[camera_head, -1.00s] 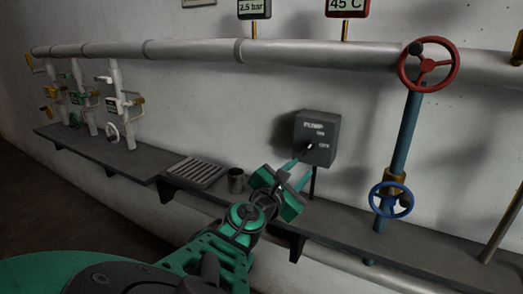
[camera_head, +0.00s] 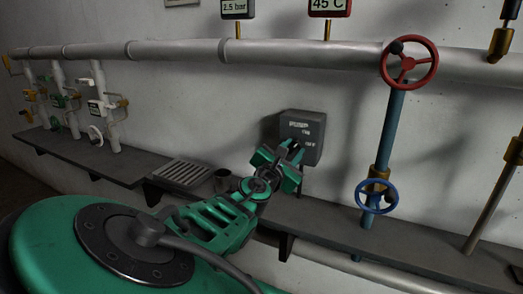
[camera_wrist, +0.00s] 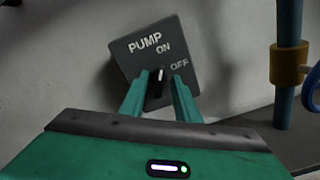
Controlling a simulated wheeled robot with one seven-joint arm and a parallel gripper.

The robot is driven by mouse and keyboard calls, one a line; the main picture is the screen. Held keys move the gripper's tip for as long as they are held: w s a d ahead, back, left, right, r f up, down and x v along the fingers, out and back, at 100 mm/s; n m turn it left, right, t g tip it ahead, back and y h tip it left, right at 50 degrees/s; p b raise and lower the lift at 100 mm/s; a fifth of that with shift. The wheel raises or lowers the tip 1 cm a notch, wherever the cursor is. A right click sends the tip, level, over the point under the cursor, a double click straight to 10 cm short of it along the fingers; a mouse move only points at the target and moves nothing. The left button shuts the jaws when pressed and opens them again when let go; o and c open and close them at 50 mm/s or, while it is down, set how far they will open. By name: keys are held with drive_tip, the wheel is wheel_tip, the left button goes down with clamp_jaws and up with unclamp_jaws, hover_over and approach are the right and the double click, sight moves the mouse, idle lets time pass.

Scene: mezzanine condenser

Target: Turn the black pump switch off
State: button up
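The pump switch is a dark grey box (camera_head: 301,131) on the wall, lettered PUMP, ON and OFF; it also fills the upper middle of the wrist view (camera_wrist: 187,60). Its black knob (camera_wrist: 157,90) has a white pointer mark that points up in the wrist view, roughly toward ON. My gripper (camera_wrist: 161,80) is in front of the box, its two green fingers apart, one on each side of the knob. Whether the fingertips touch the knob I cannot tell. In the head view my gripper (camera_head: 290,147) hides the knob.
A blue pipe with a red wheel (camera_head: 409,64) and a blue wheel (camera_head: 377,196) stands right of the box. A dark shelf (camera_head: 330,222) runs below, with a cup (camera_head: 226,180) and a drain grate (camera_head: 182,173) to the left. Valves (camera_head: 97,105) stand farther left.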

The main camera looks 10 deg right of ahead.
drive_tip(key=shift+w+d, duration=0.15)
drive_tip(key=shift+w, duration=0.1)
clamp_jaws()
drive_tip(key=shift+d+f, duration=0.1)
drive_tip(key=m, duration=0.3)
drive_tip(key=shift+f, duration=0.1)
drive_tip(key=shift+s+f+m, duration=0.1)
drive_tip(key=shift+f+m, duration=0.05)
drive_tip(key=shift+m, duration=2.05)
drive_tip(key=shift+s+f+m, duration=0.1)
drive_tip(key=shift+m, duration=2.1)
